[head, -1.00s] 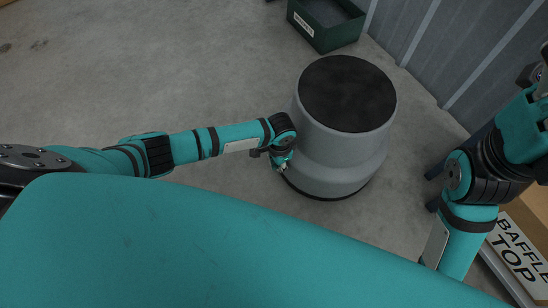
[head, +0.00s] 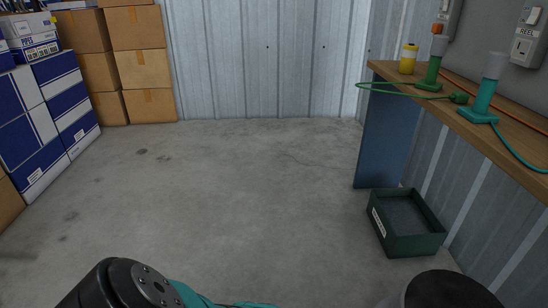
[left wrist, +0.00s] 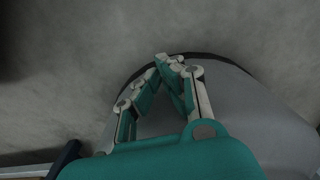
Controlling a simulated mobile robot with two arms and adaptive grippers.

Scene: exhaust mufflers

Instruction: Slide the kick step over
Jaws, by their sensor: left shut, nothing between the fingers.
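The kick step (head: 446,290) is a grey round stool with a black top. Only its top edge shows at the bottom right of the head view. In the left wrist view its grey curved side (left wrist: 245,98) and dark rim lie behind and around my left gripper (left wrist: 168,64). The left gripper is shut with nothing in it. Its fingertips are close to the step's rim; I cannot tell whether they touch. Part of my left arm shows at the bottom of the head view. My right gripper is not in view.
A dark green open bin (head: 408,240) stands on the floor beyond the step, below a wooden workbench (head: 465,112) along the right wall. Cardboard boxes (head: 140,55) and blue-and-white boxes (head: 45,125) are stacked at the left. The concrete floor (head: 230,190) between is clear.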

